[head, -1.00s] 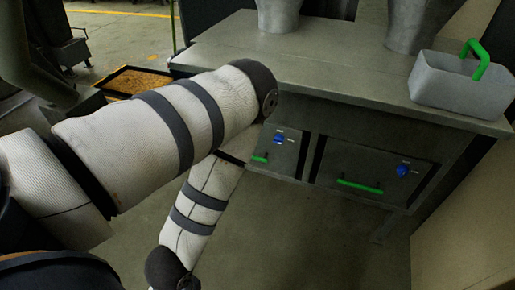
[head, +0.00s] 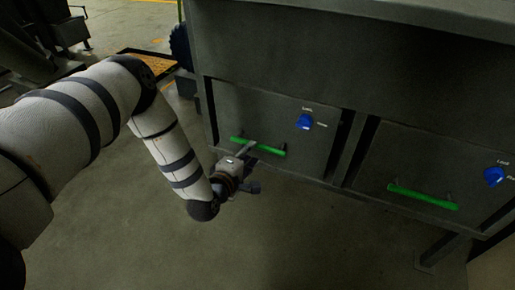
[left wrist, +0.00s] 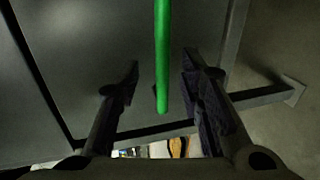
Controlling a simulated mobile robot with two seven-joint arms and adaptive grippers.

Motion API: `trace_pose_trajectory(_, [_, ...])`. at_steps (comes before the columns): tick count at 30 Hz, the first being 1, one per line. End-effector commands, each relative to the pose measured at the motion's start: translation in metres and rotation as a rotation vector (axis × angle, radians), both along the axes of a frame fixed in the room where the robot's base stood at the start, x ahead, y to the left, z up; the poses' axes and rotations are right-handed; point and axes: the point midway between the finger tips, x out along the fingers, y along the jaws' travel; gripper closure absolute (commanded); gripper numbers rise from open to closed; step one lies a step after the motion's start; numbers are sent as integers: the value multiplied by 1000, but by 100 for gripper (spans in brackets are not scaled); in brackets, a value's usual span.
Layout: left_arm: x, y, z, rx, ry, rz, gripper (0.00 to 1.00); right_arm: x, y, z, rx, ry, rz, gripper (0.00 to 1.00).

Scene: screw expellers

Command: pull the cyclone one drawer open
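The left drawer (head: 268,118) has a green bar handle (head: 270,149) and a blue knob (head: 304,121) at its upper right; it looks shut. Its labels are too small to read, so I cannot confirm which drawer is cyclone one. My left gripper (head: 246,150) is at the left part of this handle. In the left wrist view, my left gripper (left wrist: 161,72) is open, with one dark finger on each side of the green handle (left wrist: 162,60). Gaps show between the fingers and the bar. My right gripper is in neither view.
A second drawer (head: 430,175) with its own green handle (head: 422,196) and blue knob (head: 494,176) is at the right in the same grey cabinet (head: 400,75). A tray of brown material (head: 150,63) is at the back left. The floor in front is clear.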

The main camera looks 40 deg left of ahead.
Motion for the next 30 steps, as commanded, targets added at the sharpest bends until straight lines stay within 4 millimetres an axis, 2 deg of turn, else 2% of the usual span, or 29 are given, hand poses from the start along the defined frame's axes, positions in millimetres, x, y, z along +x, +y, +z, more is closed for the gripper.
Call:
trace_pose_trajectory(3, [27,6,-12,2,3,-1,66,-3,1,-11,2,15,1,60])
trace_pose_trajectory(9, [53,13,-19,1,7,-1,66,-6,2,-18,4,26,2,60])
trace_pose_trajectory(18, [58,13,-18,1,6,-2,66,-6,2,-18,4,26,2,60])
trace_pose_trajectory(20, [58,13,-18,1,6,-2,77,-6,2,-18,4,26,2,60])
trace_pose_trajectory(23, [57,13,-18,1,6,-2,100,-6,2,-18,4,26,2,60])
trace_pose_trajectory(30, [57,13,-18,1,6,-2,100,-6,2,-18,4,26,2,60])
